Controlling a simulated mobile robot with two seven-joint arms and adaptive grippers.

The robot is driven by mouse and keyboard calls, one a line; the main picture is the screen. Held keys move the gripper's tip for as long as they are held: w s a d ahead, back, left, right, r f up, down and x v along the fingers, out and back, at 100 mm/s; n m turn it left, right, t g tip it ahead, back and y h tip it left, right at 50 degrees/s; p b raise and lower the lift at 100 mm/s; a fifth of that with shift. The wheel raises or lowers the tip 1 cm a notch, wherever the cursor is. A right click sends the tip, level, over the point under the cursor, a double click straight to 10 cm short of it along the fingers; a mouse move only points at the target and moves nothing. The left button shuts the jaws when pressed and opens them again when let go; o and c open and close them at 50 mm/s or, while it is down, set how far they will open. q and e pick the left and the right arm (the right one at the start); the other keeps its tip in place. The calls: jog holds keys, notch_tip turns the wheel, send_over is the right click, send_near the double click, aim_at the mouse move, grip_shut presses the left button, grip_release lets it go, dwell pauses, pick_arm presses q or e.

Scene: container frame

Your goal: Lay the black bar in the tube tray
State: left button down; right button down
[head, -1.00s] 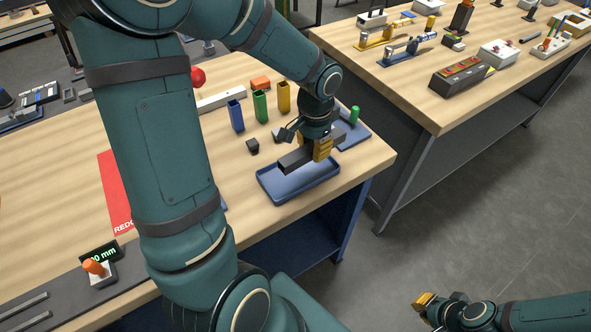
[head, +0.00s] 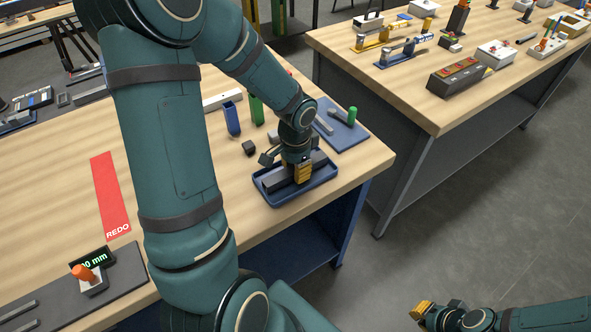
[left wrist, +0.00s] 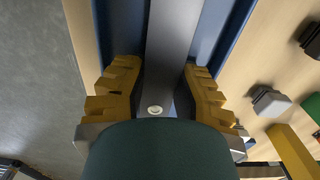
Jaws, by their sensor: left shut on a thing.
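The black bar (head: 272,182) lies level inside the blue tube tray (head: 268,203), seemingly on its floor, along its length. My left gripper (head: 303,174) points down over the tray and is shut on the middle of the bar. In the left wrist view the bar (left wrist: 170,50) runs between the two yellow fingers (left wrist: 162,85), with the blue tray walls (left wrist: 236,30) on both sides. The bar's contact with the tray floor is hidden. My right gripper (head: 424,310) is off the table at the lower right, too small to tell open from shut.
A blue mat (head: 348,138) with a green cylinder (head: 352,116) and grey pieces lies behind the tray. A small black block (head: 249,148), a blue holder (head: 232,119) and a green holder (head: 257,108) stand behind left. A red REDO strip (head: 110,195) lies left.

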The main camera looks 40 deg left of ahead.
pick_arm(q)
jog(key=shift+f, duration=0.15)
jog(key=c, duration=0.9)
grip_release()
jog(key=shift+o, duration=0.2)
jog(key=shift+r, duration=0.25)
notch_tip(320, 180, up, 12)
jog(key=p, duration=0.2)
jog(key=shift+p, duration=0.4)
jog(key=shift+s+f, duration=0.1)
